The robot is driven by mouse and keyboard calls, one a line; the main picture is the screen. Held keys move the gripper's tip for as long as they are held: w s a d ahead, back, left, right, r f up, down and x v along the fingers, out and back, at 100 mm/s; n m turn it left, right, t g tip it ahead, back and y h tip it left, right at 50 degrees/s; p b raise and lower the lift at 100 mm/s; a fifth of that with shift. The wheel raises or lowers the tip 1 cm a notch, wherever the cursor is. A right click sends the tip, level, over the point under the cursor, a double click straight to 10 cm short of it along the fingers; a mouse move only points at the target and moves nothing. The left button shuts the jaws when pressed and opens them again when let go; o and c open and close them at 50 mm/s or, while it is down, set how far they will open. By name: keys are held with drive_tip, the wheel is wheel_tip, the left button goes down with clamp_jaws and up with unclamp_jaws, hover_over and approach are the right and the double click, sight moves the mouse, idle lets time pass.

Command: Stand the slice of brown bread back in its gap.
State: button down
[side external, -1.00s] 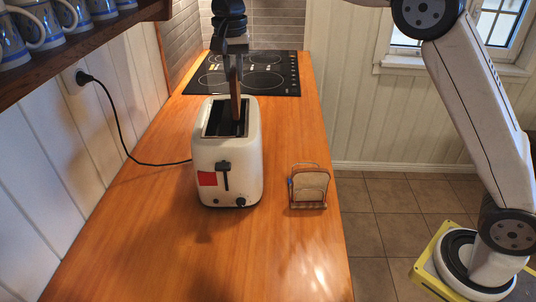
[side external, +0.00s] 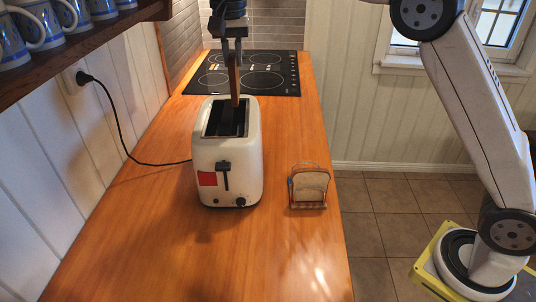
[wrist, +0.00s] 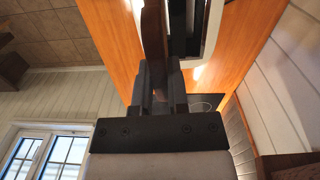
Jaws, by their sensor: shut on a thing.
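My gripper (side external: 233,55) is shut on the slice of brown bread (side external: 235,87), seen edge-on and hanging upright over the white toaster (side external: 228,165). The slice's lower end is at the far part of the toaster's dark opening; I cannot tell whether it is clear of the slot. In the wrist view the slice (wrist: 153,35) runs out between the fingers (wrist: 158,92), beside the toaster (wrist: 211,22). A small wire rack (side external: 308,206) stands to the right of the toaster, with pale bread (side external: 310,185) upright in it. Its gaps are hard to make out.
A black cooktop (side external: 250,75) lies behind the toaster. A power cord (side external: 125,145) runs from the left wall to the toaster. A shelf (side external: 90,35) with blue-and-white mugs hangs at upper left. The front of the wooden counter (side external: 200,265) is clear.

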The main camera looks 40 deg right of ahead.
drive_tip(key=shift+r, duration=0.75)
drive_tip(key=shift+s+d+r, duration=0.1)
drive_tip(key=shift+d+r, duration=0.05)
drive_tip(key=shift+r, duration=0.05)
drive_tip(key=s+d+m, duration=1.2)
drive_tip(key=s+m, duration=0.1)
drive_tip(key=m, duration=0.5)
wheel_tip(320, 180, down, 22)
drive_tip(key=shift+w, duration=0.2)
drive_tip(key=shift+f, duration=0.15)
drive_tip(key=shift+f, duration=1.8)
